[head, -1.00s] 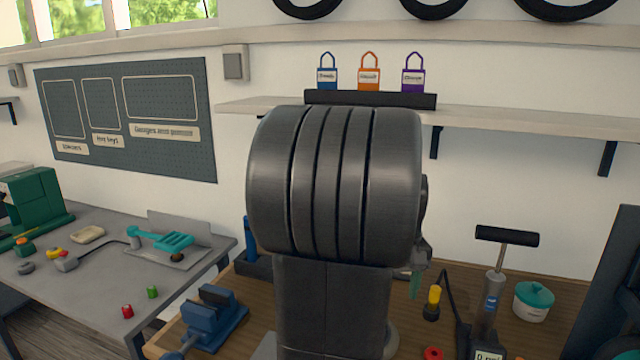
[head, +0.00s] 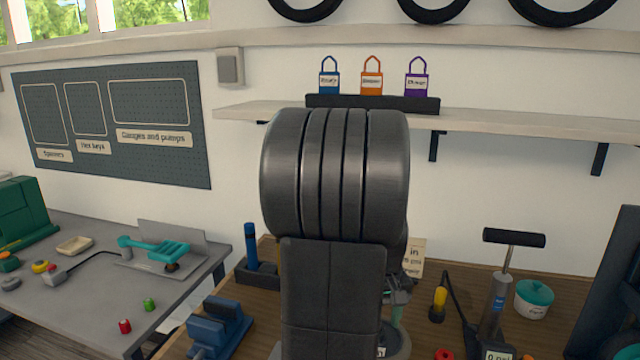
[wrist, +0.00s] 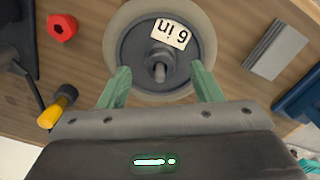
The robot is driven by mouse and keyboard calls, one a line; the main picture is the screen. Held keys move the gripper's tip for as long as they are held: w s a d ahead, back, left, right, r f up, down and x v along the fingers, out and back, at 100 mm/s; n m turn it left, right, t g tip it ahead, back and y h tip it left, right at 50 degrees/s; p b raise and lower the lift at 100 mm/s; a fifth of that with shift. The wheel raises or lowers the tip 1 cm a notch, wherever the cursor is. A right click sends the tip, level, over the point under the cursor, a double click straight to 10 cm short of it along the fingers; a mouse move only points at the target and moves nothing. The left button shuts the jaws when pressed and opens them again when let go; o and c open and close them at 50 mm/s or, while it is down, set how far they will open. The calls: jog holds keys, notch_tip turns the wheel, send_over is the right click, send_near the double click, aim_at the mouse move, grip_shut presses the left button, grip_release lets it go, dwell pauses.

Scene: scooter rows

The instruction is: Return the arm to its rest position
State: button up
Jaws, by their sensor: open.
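My gripper (wrist: 160,80) shows in the wrist view with its two green fingers spread apart and nothing held between them. Beyond the fingertips is a round wheel-like part (wrist: 131,45) with a pale rim, a dark hub with a central stub, and a "6 in" label. I cannot tell how far the fingers are above it. In the head view my dark arm fills the middle and hides most of the gripper; a bit of green finger shows at its right side.
On the wooden bench are a blue vise (head: 220,328), a pump (head: 497,300), a teal-lidded pot (head: 533,298) and a yellow-handled tool (head: 440,298). A grey table (head: 85,300) stands left. A shelf (head: 520,122) with three coloured tags runs behind my arm.

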jog(key=r, duration=0.5)
jog(key=shift+w+a, duration=0.1)
jog(key=shift+a, duration=0.3)
